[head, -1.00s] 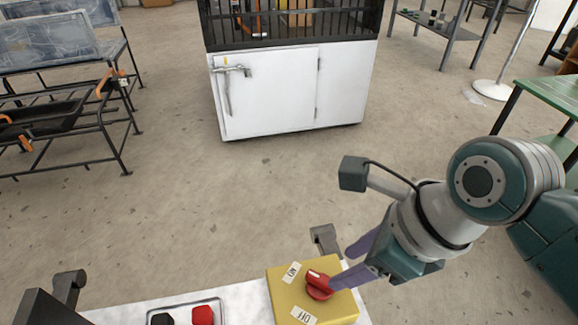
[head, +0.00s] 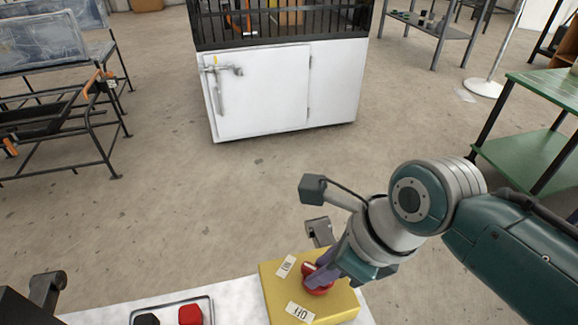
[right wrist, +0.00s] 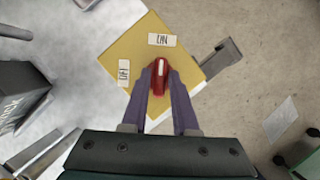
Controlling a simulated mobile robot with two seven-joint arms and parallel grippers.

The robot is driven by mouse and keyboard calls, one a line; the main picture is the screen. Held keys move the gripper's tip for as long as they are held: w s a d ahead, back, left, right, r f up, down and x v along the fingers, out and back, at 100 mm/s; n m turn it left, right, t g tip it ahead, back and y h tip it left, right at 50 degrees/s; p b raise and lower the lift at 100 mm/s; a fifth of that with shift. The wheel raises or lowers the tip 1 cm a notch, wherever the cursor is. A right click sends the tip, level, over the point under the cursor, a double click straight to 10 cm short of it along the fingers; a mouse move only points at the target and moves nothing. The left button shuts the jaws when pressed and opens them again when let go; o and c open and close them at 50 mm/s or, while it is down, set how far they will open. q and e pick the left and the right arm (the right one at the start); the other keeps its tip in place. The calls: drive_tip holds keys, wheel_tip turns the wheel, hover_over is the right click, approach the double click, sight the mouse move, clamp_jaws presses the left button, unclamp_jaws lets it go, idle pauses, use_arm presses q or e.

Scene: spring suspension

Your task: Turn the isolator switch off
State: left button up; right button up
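The isolator switch is a yellow box (head: 275,293) with a red rotary knob (head: 318,290) on its face. It also shows in the right wrist view (right wrist: 190,65), with an ON label (right wrist: 162,40) and an OFF label (right wrist: 123,72). The knob's white mark (right wrist: 160,68) points toward the ON label. My right gripper (head: 322,273) is at the knob; in the right wrist view its two purple fingers (right wrist: 160,77) lie on either side of the knob and look closed against it, hiding part of it. My left gripper is not visible.
A tray (head: 211,309) with a black and a red knob lies left of the box on the pale bench top (head: 240,295). A grey bracket (head: 319,231) stands just behind the box. A white cabinet (head: 265,95) stands across open floor; a green table (head: 545,160) is at right.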

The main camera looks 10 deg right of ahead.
clamp_jaws()
